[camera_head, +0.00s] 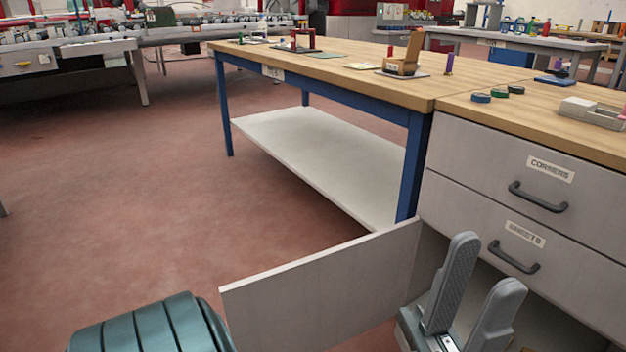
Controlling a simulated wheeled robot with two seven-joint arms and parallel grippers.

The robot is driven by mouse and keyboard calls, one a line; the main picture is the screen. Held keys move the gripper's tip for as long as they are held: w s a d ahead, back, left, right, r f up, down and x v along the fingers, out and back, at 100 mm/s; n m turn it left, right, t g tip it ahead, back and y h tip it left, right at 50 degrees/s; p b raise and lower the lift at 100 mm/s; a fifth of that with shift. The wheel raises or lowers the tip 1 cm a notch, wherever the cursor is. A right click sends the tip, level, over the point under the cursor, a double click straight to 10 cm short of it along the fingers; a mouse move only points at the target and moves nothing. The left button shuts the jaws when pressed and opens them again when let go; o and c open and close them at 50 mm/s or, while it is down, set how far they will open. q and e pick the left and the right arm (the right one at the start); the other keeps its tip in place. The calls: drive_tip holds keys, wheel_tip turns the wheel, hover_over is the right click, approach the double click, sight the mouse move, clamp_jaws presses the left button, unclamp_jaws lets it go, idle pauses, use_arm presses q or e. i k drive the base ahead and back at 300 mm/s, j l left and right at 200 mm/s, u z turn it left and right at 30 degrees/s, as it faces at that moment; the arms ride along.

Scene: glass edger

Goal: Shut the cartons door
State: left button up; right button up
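The cartons door (325,288) is a plain light-grey panel, standing open. It juts out from the left side of the cabinet (485,196) below the drawers. No label shows on the face that I see, and its lower part is cut off by the frame. My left gripper (487,264) is at the bottom right, to the right of the door, in front of the open compartment. Its two grey fingers point up and are spread apart, with nothing between them. I cannot tell whether it touches the door. My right gripper is out of view.
Above the compartment are two shut drawers, "CORNERS" (550,170) and one below (524,237), with black handles. A blue-legged workbench (345,75) with a low shelf (320,160) stands behind the door. Open reddish floor (130,215) lies to the left.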

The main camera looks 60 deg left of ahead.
sight(319, 303)
drive_tip(key=k+j+z, duration=0.1)
drive_tip(key=j, duration=0.3)
drive_tip(key=k+j+z, duration=0.1)
drive_tip(key=j, duration=0.3)
drive_tip(key=k+j+z, duration=0.1)
drive_tip(key=j, duration=0.25)
drive_tip(key=k+j+z, duration=0.1)
drive_tip(key=j, duration=0.3)
drive_tip(key=k+j+z, duration=0.1)
drive_tip(key=k+j, duration=0.15)
drive_tip(key=j+z, duration=0.1)
drive_tip(key=j, duration=0.4)
drive_tip(key=k+j+z, duration=0.1)
drive_tip(key=j, duration=0.4)
drive_tip(key=k+j+z, duration=0.1)
drive_tip(key=j, duration=0.4)
drive_tip(key=k+j+z, duration=0.1)
drive_tip(key=j, duration=0.4)
drive_tip(key=k+j+z, duration=0.1)
drive_tip(key=j, duration=0.35)
